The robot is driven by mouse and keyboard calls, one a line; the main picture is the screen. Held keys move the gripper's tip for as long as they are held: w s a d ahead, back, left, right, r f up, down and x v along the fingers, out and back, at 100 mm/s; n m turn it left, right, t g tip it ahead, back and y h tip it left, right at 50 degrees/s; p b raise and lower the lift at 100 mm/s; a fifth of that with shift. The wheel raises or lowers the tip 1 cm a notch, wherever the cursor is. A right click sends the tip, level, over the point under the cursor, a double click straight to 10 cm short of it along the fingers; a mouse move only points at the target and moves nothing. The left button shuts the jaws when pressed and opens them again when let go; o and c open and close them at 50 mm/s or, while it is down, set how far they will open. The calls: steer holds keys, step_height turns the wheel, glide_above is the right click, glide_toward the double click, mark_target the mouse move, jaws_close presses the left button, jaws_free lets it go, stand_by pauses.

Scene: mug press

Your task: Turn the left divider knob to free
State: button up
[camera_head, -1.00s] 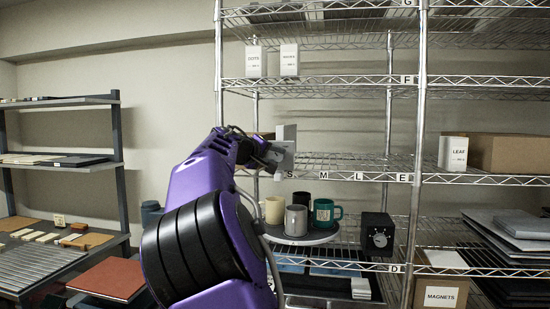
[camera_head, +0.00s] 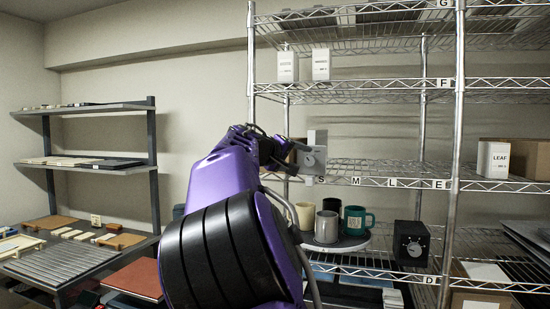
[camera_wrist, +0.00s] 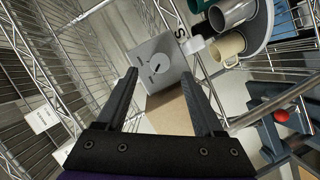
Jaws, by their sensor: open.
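A light grey box with a round dial knob (camera_head: 309,159) stands at the left end of the shelf, by the letter S. In the wrist view the knob (camera_wrist: 156,68) is a pale disc with a dark pointer mark, with small unreadable labels around it. My gripper (camera_wrist: 158,74) is open and empty. Its two black fingers point at the box, with the knob between the fingertips in the picture. I cannot tell whether they touch it. In the head view my gripper (camera_head: 278,153) is beside the box's left side, partly hidden by my arm.
Several mugs, one a green mug (camera_head: 357,221), stand on a round tray (camera_head: 345,246) on the shelf below. A black box with a dial (camera_head: 411,244) is to their right. A wire shelf rail (camera_head: 385,183) with letters runs right of the grey box. A cardboard piece (camera_wrist: 168,110) lies below the knob.

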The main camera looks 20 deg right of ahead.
steer(key=b+v, duration=0.2)
steer(key=v, duration=1)
steer(key=shift+s+a, duration=0.2)
steer(key=shift+a, duration=0.1)
steer(key=shift+r, duration=0.1)
